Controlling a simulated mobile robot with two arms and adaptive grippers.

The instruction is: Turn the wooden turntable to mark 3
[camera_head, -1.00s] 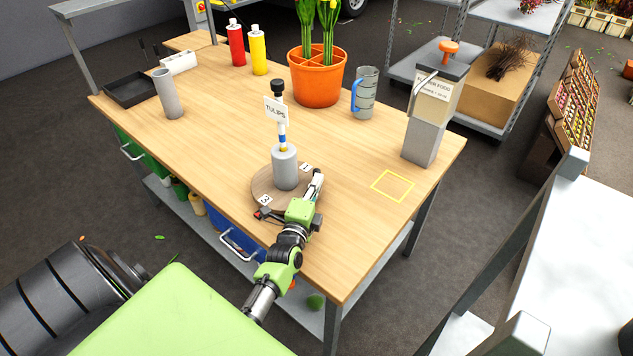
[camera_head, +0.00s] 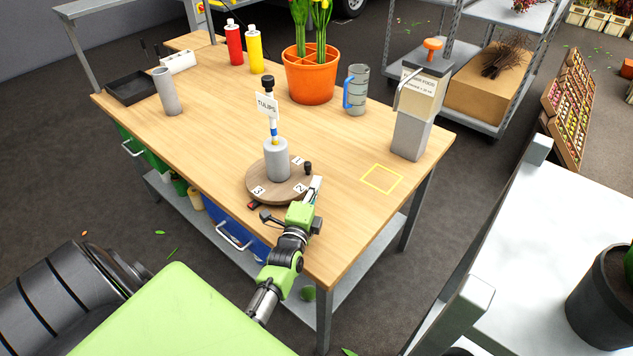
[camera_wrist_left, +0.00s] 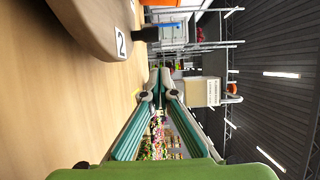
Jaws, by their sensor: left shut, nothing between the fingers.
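The round wooden turntable (camera_head: 268,197) lies near the front edge of the wooden table. Its number marks show: mark 3 (camera_head: 258,190) at the front left beside a small red pointer (camera_head: 253,205), mark 2 (camera_head: 300,187) at the right, mark 1 (camera_head: 297,160) behind it. A black peg (camera_head: 308,167) stands at its right rim. A grey cylinder (camera_head: 277,160) with a TULIPS sign stands upright on it. My left gripper (camera_head: 316,184) is shut and empty, beside the right rim. In the left wrist view, turntable (camera_wrist_left: 85,20) and peg (camera_wrist_left: 147,34) appear apart from the fingers (camera_wrist_left: 159,76).
A yellow square outline (camera_head: 381,179) marks bare table to the right. A flower food dispenser (camera_head: 414,125), grey mug (camera_head: 357,90), orange tulip pot (camera_head: 311,80), grey vase (camera_head: 168,92) and black tray (camera_head: 132,88) stand farther back. The table middle is clear.

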